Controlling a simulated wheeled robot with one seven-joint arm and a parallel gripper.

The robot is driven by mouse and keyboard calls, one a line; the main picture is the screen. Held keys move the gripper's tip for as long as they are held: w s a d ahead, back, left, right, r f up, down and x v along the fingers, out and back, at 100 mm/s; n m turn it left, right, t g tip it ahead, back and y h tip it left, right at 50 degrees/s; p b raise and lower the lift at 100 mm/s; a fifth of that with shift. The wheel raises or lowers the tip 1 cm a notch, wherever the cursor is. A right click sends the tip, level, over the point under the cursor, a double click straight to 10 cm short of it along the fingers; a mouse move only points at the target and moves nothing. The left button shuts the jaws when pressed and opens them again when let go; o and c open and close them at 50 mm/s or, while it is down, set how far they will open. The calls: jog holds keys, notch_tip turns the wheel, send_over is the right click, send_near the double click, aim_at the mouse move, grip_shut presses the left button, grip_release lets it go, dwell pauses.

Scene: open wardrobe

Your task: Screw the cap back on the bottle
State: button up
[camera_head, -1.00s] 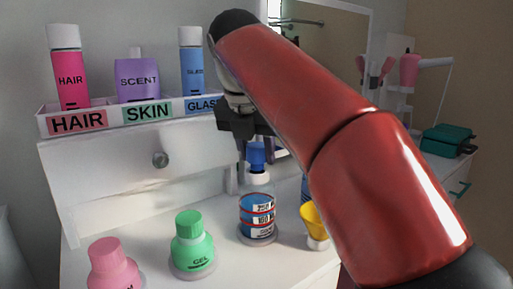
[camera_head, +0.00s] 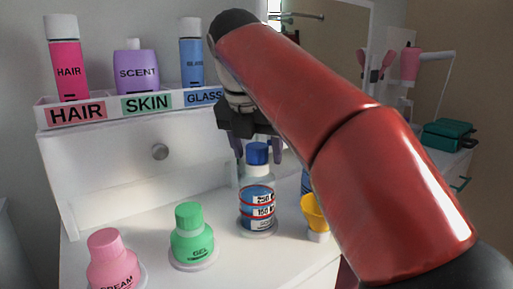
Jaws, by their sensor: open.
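The clear bottle (camera_head: 257,205) with red, white and blue bands stands upright on the white counter. A blue cap (camera_head: 257,154) sits at the top of its neck. I cannot tell whether the cap is screwed down tight. My gripper (camera_head: 258,156) is above the bottle, pointing down. Its dark fingers are open, one to each side of the cap, with visible gaps between them and it. My red arm hides what is to the right behind the bottle.
A green GEL bottle (camera_head: 193,236) and a pink CREAM bottle (camera_head: 110,262) stand to the left. A yellow funnel-shaped item (camera_head: 315,213) stands close on the right. Behind is a labelled shelf (camera_head: 122,104) with several bottles. The counter's front middle is clear.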

jog(key=p+v, duration=0.3)
jog(key=v, duration=0.4)
jog(key=shift+s+r, duration=0.2)
jog(key=shift+r, duration=0.15)
